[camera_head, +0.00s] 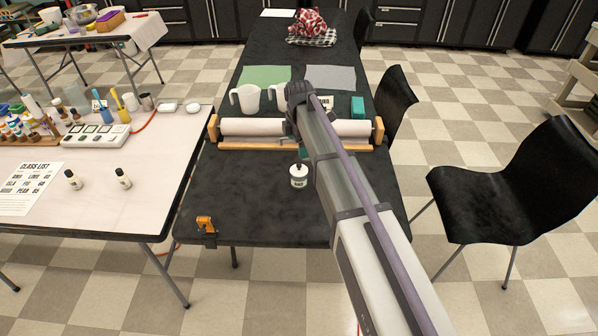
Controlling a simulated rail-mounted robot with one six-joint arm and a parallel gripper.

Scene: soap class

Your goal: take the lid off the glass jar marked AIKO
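My gripper (296,94) is beyond the paper roll, near the white jugs. Its fingers are turned away and hidden by my wrist, so its opening and any contact do not show.
A paper roll (252,127) in a wooden holder crosses the dark table (260,190). White jugs (246,99), a teal box (357,106) and mats lie beyond it. An orange clamp (205,224) grips the near edge. Black chairs (510,190) stand right.

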